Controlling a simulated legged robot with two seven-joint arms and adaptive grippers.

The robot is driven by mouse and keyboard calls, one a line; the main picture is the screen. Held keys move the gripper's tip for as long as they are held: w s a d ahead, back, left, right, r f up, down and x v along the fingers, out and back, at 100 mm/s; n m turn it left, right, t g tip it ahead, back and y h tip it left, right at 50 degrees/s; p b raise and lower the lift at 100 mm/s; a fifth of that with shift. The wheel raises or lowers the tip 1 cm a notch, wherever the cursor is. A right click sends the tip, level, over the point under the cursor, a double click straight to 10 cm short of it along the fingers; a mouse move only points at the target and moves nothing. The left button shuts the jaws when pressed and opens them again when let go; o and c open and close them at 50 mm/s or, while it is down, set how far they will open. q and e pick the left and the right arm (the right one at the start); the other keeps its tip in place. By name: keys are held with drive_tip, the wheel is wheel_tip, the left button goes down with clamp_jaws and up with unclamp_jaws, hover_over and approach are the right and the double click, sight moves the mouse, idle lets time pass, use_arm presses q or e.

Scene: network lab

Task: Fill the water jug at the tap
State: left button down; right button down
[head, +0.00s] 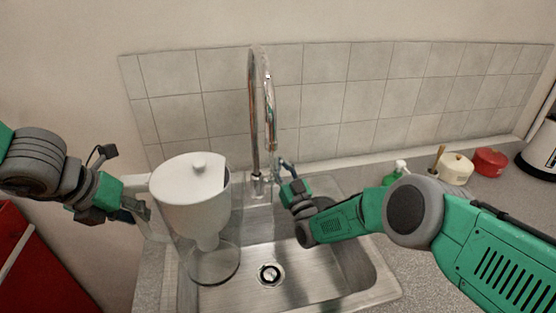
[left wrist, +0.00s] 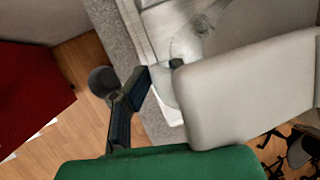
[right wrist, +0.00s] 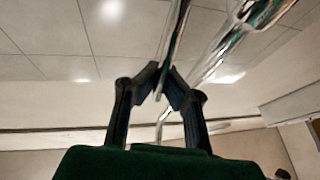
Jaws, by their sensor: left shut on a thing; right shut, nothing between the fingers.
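The water jug (head: 190,205) is upright over the left part of the sink, with a white lid and upper part and a clear lower part. My left gripper (head: 143,208) is shut on its white handle at the left side. In the left wrist view the jug's pale body (left wrist: 250,85) fills the right. Whether the jug's base touches the sink floor is unclear. The chrome tap (head: 256,110) stands behind the sink, its spout right of the jug. No water stream is visible. My right gripper (head: 284,168) is shut and empty beside the tap's base; its fingers (right wrist: 163,82) show below chrome tubing.
The steel sink (head: 335,270) has open room around its drain (head: 269,274). A green bottle with a white top (head: 397,172), a cream pot (head: 455,168) and a red pot (head: 489,161) stand on the counter at right. A tiled wall (head: 350,95) closes off the back.

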drive_tip(key=shift+s+d+f+n+t+y, duration=0.1)
drive_tip(key=shift+s+f+n+t+y, duration=0.2)
drive_tip(key=shift+s+f+t+y, duration=0.3)
drive_tip(key=c, duration=2.3)
unclamp_jaws()
drive_tip(key=o, duration=0.7)
drive_tip(key=shift+r, duration=0.1)
drive_tip(key=v, duration=0.7)
drive_tip(key=shift+s+f, duration=0.1)
drive_tip(key=shift+f, duration=0.15)
